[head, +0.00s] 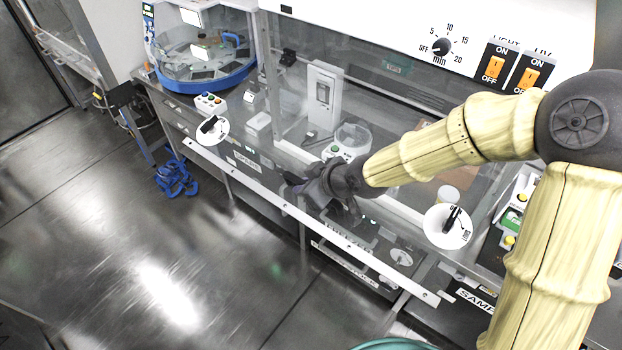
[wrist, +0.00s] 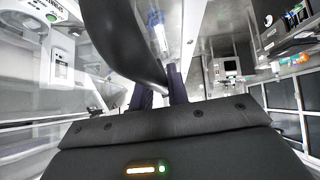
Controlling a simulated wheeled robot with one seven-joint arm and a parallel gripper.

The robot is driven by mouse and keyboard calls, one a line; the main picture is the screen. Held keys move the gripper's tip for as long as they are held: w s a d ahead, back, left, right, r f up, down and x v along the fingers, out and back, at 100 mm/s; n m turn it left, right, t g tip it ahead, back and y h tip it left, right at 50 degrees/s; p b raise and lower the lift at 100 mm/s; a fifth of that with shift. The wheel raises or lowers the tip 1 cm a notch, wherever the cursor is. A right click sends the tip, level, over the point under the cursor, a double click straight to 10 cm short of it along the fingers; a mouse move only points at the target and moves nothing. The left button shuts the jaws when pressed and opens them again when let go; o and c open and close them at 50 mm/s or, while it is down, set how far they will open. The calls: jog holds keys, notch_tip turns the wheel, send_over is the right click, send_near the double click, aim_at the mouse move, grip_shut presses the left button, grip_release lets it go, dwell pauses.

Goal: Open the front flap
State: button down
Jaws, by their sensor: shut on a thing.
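The front flap (head: 392,205) is a clear panel on the lab cabinet, with a long white bar (head: 237,180) along its lower edge. White discs with black knobs sit near its left end (head: 212,130) and right end (head: 447,226). My gripper (head: 312,190) is at the middle of the flap, close to the white bar. In the wrist view my gripper (wrist: 160,88) has its fingers around a dark curved piece (wrist: 118,35), which looks like the flap's handle. The exact contact is hidden. I cannot tell the flap's angle exactly.
A control panel (head: 470,45) with a dial and orange switches is above the flap. Behind the clear panel stands a white device (head: 322,95). A round blue-based machine (head: 200,60) is at the back left. Blue objects (head: 175,178) lie on the floor.

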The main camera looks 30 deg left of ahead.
jog(key=shift+s+r+p, duration=0.15)
jog(key=shift+r+p, duration=1.2)
jog(key=shift+r, duration=0.55)
jog(key=c, duration=1.4)
grip_release()
jog(key=shift+o, duration=0.2)
jog(key=shift+r, duration=0.1)
jog(key=shift+p+v, duration=0.3)
jog(key=shift+v, duration=2.45)
jog(key=p+v, duration=0.4)
jog(key=v, duration=0.7)
jog(key=shift+s+d, duration=0.2)
jog(key=shift+d, duration=0.15)
